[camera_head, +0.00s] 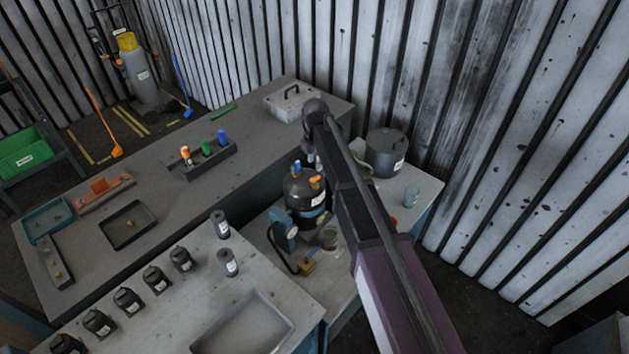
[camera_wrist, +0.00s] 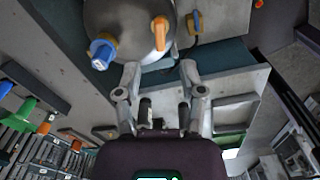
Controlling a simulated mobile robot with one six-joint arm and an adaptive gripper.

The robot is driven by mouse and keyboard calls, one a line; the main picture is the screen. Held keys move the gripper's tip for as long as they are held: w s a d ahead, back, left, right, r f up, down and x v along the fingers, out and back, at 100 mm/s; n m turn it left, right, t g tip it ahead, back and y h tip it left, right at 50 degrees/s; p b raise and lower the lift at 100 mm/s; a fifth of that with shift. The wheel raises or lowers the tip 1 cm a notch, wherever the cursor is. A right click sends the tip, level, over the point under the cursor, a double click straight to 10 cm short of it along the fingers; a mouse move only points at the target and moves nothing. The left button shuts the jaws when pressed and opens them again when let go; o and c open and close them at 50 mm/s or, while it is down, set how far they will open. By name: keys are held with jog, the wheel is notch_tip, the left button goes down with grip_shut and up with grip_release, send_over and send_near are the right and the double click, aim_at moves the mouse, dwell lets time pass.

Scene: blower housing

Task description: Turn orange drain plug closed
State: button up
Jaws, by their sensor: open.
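The blower housing (camera_head: 306,203) is a dark, rounded vessel with a pale label, standing on the bench. An orange plug (camera_head: 315,181) with a bar-like handle sits on its top, beside a blue knob (camera_head: 297,166). In the wrist view, the orange plug (camera_wrist: 160,33) is upright in the picture on the grey housing top, with the blue knob (camera_wrist: 102,50) to its left. My gripper (camera_wrist: 160,72) is open and empty, its fingertips spread below the orange plug and apart from it. In the head view, my arm partly hides the gripper by the housing.
A lidded case (camera_head: 290,101) is behind. Several small dark canisters stand at the front left.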

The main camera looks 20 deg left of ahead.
aim_at(315, 177)
jog(key=shift+f+b, duration=3)
jog(key=shift+f, duration=0.3)
grip_shut()
